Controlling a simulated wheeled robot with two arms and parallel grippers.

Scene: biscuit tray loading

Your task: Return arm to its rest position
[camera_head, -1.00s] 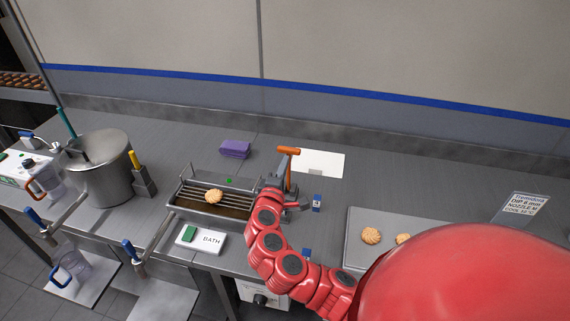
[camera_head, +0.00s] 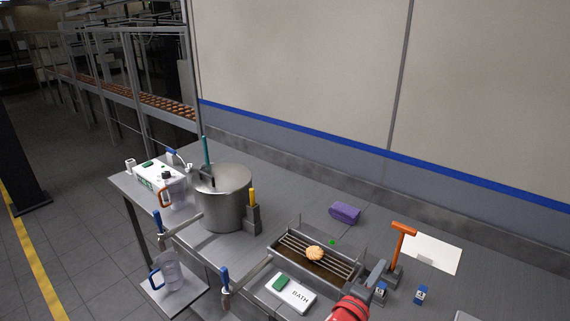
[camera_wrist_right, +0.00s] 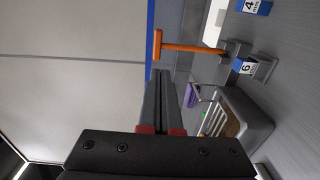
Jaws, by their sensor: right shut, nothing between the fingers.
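My left gripper is not in view.
A biscuit (camera_head: 315,253) lies on the bath tray's wire rack. A conveyor (camera_head: 150,98) runs at the back left.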

